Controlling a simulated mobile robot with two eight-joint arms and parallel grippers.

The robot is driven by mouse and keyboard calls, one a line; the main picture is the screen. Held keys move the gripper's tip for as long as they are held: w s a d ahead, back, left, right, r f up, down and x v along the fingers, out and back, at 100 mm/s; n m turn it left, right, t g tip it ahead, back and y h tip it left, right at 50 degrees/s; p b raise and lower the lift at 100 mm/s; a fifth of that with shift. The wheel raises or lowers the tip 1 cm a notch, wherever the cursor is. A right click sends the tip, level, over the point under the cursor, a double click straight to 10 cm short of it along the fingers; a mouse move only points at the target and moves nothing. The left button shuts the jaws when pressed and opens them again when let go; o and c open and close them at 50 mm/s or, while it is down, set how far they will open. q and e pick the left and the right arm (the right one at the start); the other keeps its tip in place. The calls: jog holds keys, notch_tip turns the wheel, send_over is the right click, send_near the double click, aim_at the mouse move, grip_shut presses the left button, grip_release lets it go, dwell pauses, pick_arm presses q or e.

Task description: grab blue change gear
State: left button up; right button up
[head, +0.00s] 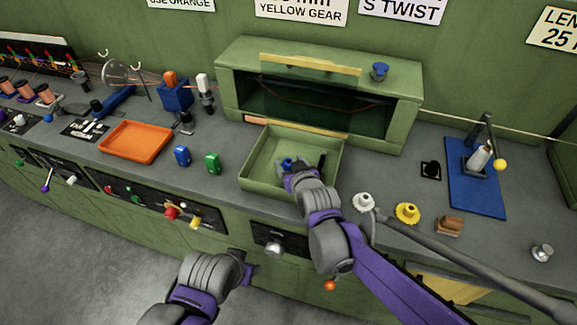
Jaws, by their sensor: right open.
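A small blue piece (287,162) shows inside the open green tray (250,178), right at the fingers of my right gripper (301,170). It may be the blue change gear, but the hand partly hides it. My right gripper is open and reaches down into the tray from its front right side. Another blue, gear-like piece (379,71) sits on top of the green cabinet, well behind the hand. A white gear (364,202) and a yellow gear (407,212) lie on the bench right of the tray. My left gripper (250,272) is low in front of the bench; its fingers are unclear.
The green cabinet (400,93) stands behind the tray. A blue mat (488,200) with a lever device and a wooden block (449,226) are to the right.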

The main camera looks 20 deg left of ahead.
jog(key=shift+c, duration=0.4)
grip_shut()
